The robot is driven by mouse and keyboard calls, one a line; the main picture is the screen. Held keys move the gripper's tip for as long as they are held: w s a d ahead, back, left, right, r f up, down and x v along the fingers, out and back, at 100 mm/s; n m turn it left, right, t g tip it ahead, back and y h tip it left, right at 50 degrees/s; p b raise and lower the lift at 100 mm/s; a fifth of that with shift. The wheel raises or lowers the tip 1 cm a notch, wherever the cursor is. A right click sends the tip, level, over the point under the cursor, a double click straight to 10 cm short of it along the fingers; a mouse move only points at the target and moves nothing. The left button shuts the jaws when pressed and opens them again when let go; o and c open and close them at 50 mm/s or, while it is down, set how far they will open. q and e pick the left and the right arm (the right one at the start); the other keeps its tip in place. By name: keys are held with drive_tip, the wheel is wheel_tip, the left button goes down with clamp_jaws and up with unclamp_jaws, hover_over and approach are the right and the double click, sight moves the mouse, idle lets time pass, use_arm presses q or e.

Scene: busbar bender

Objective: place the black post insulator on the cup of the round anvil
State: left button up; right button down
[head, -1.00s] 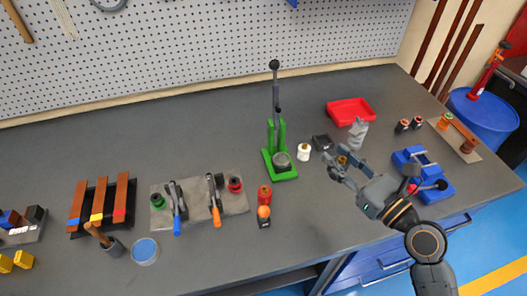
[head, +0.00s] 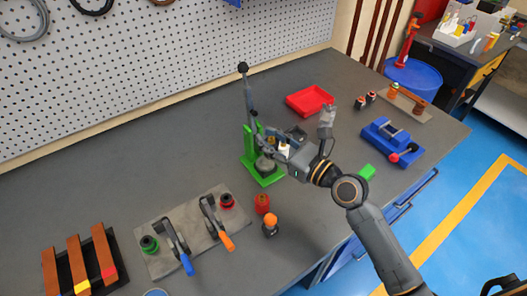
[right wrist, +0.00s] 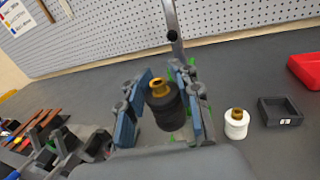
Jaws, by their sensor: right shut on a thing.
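The black post insulator (right wrist: 167,108), with a brass top, sits upright between the blue-padded fingers of my right gripper (right wrist: 163,112) in the right wrist view. In the head view my right gripper (head: 269,147) is beside the green press, just above and beyond the round grey anvil (head: 265,167). The insulator is mostly hidden by the fingers there. The round anvil is on the green press base (head: 263,181); its cup is too small to make out. In the right wrist view the anvil is hidden behind the gripper. My left gripper is not in view.
A white insulator (right wrist: 237,123) and a small black tray (right wrist: 286,110) stand right of the gripper. The press lever (head: 246,95) rises close by. Red and orange-topped pieces (head: 263,204) (head: 271,224) stand in front. A red tray (head: 310,100) and blue vise (head: 392,142) are to the right.

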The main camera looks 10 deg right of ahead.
drive_tip(key=w+f, duration=0.2)
drive_tip(key=shift+a+f+b, duration=0.15)
drive_tip(key=shift+f+b, duration=0.15)
drive_tip(key=shift+b, duration=0.05)
drive_tip(key=f+b, duration=0.1)
drive_tip(key=f, duration=0.1)
drive_tip(key=w+f+b, duration=0.1)
drive_tip(key=f, duration=0.1)
drive_tip(key=shift+a, duration=0.1)
drive_tip(key=shift+s, duration=0.1)
drive_tip(key=c, duration=1)
unclamp_jaws()
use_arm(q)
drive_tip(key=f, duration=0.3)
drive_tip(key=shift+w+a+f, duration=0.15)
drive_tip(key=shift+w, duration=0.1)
use_arm(e)
drive_tip(key=shift+o, duration=0.2)
